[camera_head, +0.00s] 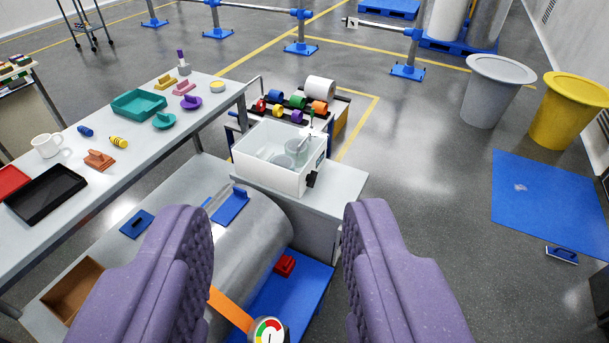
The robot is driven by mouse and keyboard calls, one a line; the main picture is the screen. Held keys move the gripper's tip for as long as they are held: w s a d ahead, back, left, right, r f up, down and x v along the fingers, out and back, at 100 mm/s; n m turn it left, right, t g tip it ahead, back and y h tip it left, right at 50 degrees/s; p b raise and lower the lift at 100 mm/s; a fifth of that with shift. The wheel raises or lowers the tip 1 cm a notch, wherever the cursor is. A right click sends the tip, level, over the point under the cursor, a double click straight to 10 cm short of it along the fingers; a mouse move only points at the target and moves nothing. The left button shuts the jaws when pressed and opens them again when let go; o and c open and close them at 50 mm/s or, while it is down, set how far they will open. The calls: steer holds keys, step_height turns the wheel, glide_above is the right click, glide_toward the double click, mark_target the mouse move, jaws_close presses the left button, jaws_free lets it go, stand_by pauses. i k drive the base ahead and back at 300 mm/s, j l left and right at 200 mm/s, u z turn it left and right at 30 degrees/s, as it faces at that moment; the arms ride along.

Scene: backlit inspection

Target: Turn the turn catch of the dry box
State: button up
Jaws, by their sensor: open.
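The dry box (262,177) looks to be the white box with see-through parts on a grey bench, ahead of my gripper. Pale round shapes show inside it. A small black part (311,180), which looks like the turn catch, sits on its right front side; its exact angle is too small to tell. My gripper (277,208) is open, with its two purple padded fingers wide apart and nothing between them. The fingertips appear nearer to me than the box and apart from it.
A large metal cylinder (245,250) with a blue piece on top lies below, between my fingers. A long table (95,165) with trays and small items stands left. Coloured rolls (297,102) stand behind the box.

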mark_target(311, 178)
steer(key=i+l+u, duration=0.2)
steer(key=u, duration=0.25)
steer(key=i+l+u, duration=0.15)
steer(key=l+u, duration=0.15)
steer(key=u, duration=0.2)
steer(key=i+l+u, duration=0.1)
steer(key=l, duration=0.3)
steer(key=i+l+u, duration=0.1)
steer(key=l, duration=0.35)
steer(key=i+l, duration=0.2)
steer(key=l, duration=0.25)
steer(key=i+l+u, duration=0.15)
steer(key=l, duration=0.25)
steer(key=i+l+u, duration=0.1)
steer(key=l, duration=0.35)
steer(key=i+l, duration=0.1)
steer(key=l, duration=0.35)
steer(key=i+l, duration=0.1)
steer(key=l, duration=0.35)
steer(key=i+l, duration=0.1)
steer(key=l, duration=0.35)
